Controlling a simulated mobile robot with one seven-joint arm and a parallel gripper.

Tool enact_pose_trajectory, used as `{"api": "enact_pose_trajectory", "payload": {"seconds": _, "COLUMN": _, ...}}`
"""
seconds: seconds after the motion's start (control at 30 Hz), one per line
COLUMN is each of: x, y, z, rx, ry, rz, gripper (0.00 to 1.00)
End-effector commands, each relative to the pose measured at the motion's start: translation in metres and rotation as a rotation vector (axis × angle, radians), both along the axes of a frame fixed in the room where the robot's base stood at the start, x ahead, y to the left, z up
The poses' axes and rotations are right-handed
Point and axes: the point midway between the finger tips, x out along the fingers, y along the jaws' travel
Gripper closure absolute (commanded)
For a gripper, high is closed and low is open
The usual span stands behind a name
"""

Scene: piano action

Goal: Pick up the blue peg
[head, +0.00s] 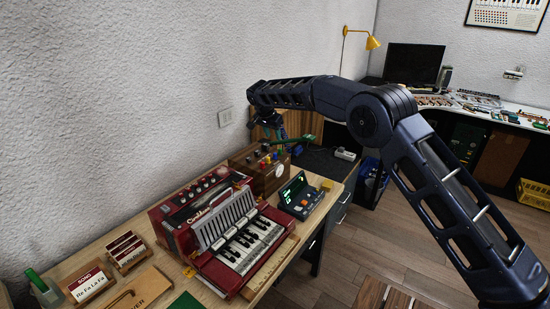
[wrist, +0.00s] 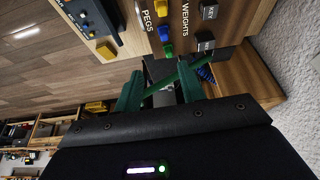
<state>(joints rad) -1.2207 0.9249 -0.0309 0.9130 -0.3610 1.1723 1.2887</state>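The blue peg (wrist: 168,48) stands in the wooden box labelled PEGS and WEIGHTS (wrist: 225,62), beside a yellow peg (wrist: 164,33) in the wrist view. In the head view the box (head: 250,176) sits at the far end of the workbench, with small coloured pegs on top.
A red accordion (head: 236,240) stands on the bench (head: 110,240) in front of the box. A dark device with a green display (head: 300,196) lies to the box's right. Dark weights (wrist: 205,42) stand near the pegs. The wall is close on the box's left in the head view.

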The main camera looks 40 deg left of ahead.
Motion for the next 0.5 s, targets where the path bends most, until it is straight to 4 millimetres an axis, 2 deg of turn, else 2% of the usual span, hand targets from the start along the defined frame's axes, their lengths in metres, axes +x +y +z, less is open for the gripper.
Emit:
{"api": "enact_pose_trajectory", "payload": {"seconds": 0.17, "x": -0.01, "y": 0.012, "z": -0.012, "rx": 0.001, "ry": -0.005, "rz": 0.0, "gripper": 0.6}}
{"api": "enact_pose_trajectory", "payload": {"seconds": 0.27, "x": -0.007, "y": 0.012, "z": -0.019, "rx": 0.001, "ry": -0.005, "rz": 0.0, "gripper": 0.6}}
{"api": "enact_pose_trajectory", "payload": {"seconds": 0.5, "x": 0.006, "y": 0.011, "z": -0.05, "rx": 0.0, "ry": -0.005, "rz": 0.0, "gripper": 0.6}}
